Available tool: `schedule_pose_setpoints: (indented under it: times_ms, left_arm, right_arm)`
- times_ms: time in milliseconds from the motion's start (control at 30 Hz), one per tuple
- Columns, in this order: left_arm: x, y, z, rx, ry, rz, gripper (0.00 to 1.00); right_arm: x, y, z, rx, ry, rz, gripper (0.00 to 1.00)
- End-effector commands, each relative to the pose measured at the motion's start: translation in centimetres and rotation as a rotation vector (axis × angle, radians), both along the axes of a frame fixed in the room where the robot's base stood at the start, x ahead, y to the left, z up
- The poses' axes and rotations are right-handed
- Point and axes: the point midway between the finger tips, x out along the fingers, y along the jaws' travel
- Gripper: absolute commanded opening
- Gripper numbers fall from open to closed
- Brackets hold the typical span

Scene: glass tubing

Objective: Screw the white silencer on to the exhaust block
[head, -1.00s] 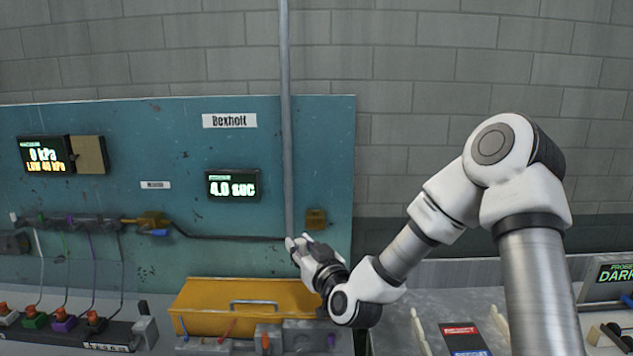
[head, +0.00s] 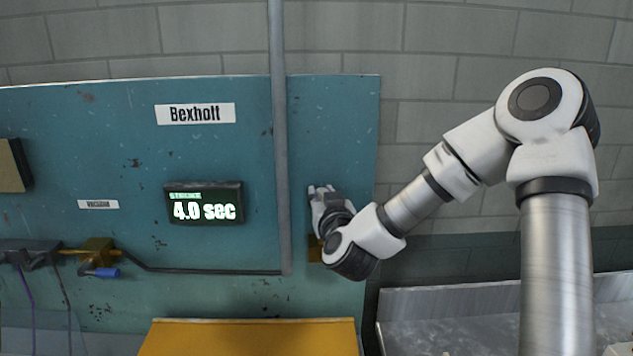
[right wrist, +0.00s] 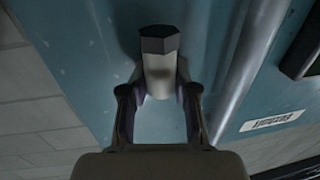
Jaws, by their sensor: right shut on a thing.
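My right gripper (head: 322,190) is in front of the right part of the teal panel, fingers pointing up. In the right wrist view its two fingers (right wrist: 158,100) are shut on the white silencer (right wrist: 158,80), a pale cylinder with a dark hexagonal end pointing away from the palm. In the head view the silencer cannot be made out clearly between the fingers. A brass-coloured block (head: 314,248), which looks like the exhaust block, is on the panel just below the gripper, partly hidden by my right wrist. The silencer appears apart from it. My left gripper is out of view.
A grey vertical pipe (head: 279,150) runs close to the left of the gripper. A display (head: 204,203) reads 4.0 sec. Another brass fitting (head: 97,252) with a blue part sits further left on the panel. A yellow box (head: 250,338) stands below.

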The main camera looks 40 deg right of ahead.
Motion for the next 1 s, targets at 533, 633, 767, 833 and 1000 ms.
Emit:
schedule_pose_setpoints:
  times_ms: [533,633,767,833,1000]
  left_arm:
    - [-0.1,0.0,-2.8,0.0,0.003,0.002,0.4]
    - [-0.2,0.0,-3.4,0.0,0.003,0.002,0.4]
    - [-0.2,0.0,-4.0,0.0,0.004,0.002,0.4]
    - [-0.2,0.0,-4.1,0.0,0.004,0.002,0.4]
    - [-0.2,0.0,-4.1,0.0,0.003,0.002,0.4]
  right_arm:
    - [0.0,-0.1,-3.1,-0.004,-0.006,-0.002,0.0]
    - [0.0,-0.1,-3.8,-0.003,-0.007,-0.003,0.0]
    - [0.0,-0.1,-4.5,-0.003,-0.007,-0.003,0.0]
    - [0.0,-0.1,-4.7,-0.003,-0.007,-0.003,0.0]
    - [0.0,-0.1,-4.8,-0.003,-0.007,-0.003,0.0]
